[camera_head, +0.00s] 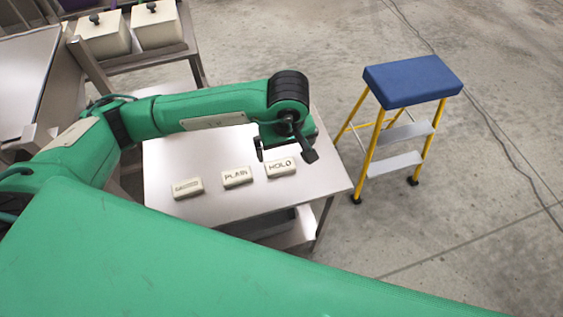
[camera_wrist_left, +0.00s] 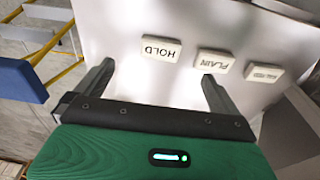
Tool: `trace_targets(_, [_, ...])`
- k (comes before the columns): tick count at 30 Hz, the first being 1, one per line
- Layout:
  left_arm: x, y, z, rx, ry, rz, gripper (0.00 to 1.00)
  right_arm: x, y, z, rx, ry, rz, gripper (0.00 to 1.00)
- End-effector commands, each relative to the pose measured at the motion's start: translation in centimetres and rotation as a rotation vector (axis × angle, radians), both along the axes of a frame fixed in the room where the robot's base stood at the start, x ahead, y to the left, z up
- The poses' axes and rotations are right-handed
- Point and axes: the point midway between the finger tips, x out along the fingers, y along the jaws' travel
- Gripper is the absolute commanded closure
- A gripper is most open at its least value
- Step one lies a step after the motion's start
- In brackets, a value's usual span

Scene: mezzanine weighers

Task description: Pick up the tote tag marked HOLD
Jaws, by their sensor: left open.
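The HOLD tag (camera_head: 281,168) is a small cream block with dark letters, lying on the metal table (camera_head: 215,210) at the right end of a row of tags. It also shows in the left wrist view (camera_wrist_left: 160,50), upside down, beyond and between the two fingers. My left gripper (camera_head: 287,152) is open and empty, above the table just behind the HOLD tag in the head view; it also shows in the left wrist view (camera_wrist_left: 158,85). The PLAIN tag (camera_head: 237,177) lies to the left of the HOLD tag, apart from it. My right gripper is not in view.
A third tag (camera_head: 187,188) with unreadable lettering lies farther left. A yellow step stool (camera_head: 413,80) with a blue top stands right of the table. Cream bins (camera_head: 103,38) sit on a rack at the back left. Open concrete floor lies to the right.

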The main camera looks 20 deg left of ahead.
Motion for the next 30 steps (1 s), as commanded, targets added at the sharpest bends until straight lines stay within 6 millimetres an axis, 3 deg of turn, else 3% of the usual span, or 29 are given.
trace_targets(4, [0.4, 0.8, -1.3, 0.033, -0.007, 0.001, 0.00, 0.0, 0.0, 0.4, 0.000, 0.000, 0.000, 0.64])
trace_targets(13, [1.2, 1.2, -6.9, 0.029, -0.005, 0.001, 0.00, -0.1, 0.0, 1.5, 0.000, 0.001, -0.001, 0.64])
trace_targets(23, [2.0, 1.6, -9.3, 0.028, -0.006, 0.003, 0.00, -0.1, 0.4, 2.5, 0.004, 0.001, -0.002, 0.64])
trace_targets(30, [3.0, 2.2, -12.4, 0.026, -0.005, 0.003, 0.00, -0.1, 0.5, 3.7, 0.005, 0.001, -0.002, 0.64])
